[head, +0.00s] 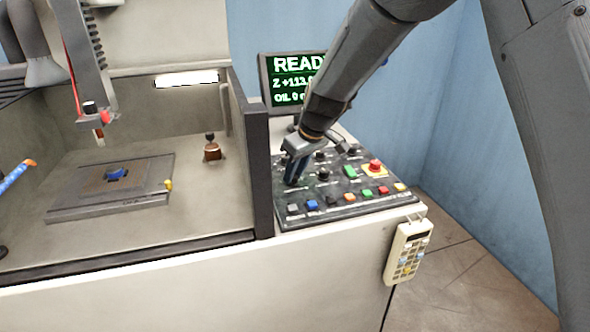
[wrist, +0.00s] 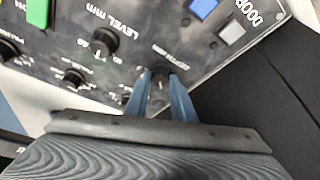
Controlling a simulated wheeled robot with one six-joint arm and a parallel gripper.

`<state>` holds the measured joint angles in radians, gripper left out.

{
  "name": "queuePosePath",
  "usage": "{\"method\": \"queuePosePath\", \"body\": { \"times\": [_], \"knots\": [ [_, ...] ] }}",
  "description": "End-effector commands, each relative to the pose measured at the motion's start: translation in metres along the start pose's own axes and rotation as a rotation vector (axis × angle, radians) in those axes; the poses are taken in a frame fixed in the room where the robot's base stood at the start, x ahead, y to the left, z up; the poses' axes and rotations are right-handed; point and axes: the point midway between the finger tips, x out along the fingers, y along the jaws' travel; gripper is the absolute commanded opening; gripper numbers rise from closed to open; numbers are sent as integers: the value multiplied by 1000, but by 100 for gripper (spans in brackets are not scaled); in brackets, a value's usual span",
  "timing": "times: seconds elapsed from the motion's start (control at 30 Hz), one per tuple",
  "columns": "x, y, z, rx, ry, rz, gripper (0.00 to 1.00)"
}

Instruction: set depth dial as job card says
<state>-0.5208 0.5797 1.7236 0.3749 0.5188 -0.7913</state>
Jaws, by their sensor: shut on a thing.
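My gripper (head: 294,180) reaches down onto the left side of the control panel (head: 335,202). In the wrist view my gripper (wrist: 160,77) has its two blue fingers closed on a black knob, the depth dial (wrist: 160,84). Lettering that seems to read "DEPTH mm" runs beside it. The fingers and the tilt hide most of the dial's pointer and scale, so its setting cannot be read. In the head view my gripper covers the dial. No job card shows in either view.
The level dial (wrist: 104,42) is close beside my fingers. Coloured buttons (head: 312,205) line the panel's front, with a red stop button (head: 375,167) at right. A screen (head: 281,83) reading "READY" stands behind. A pendant (head: 408,250) hangs at the bench front. A tank wall (head: 252,165) stands left.

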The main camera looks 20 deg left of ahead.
Motion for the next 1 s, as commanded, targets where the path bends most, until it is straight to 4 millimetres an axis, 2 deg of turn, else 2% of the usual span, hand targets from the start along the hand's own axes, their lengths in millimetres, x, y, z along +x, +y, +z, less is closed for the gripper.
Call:
{"method": "queuePosePath", "body": {
  "times": [0.4,0.9,0.93,1.0],
  "knots": [
    [-2,-2,-1,169,1,71,0],
    [-1,-2,-1,188,1,79,0],
    [-1,-1,-1,188,1,79,28],
    [-1,-2,-1,188,1,79,39]
  ]
}}
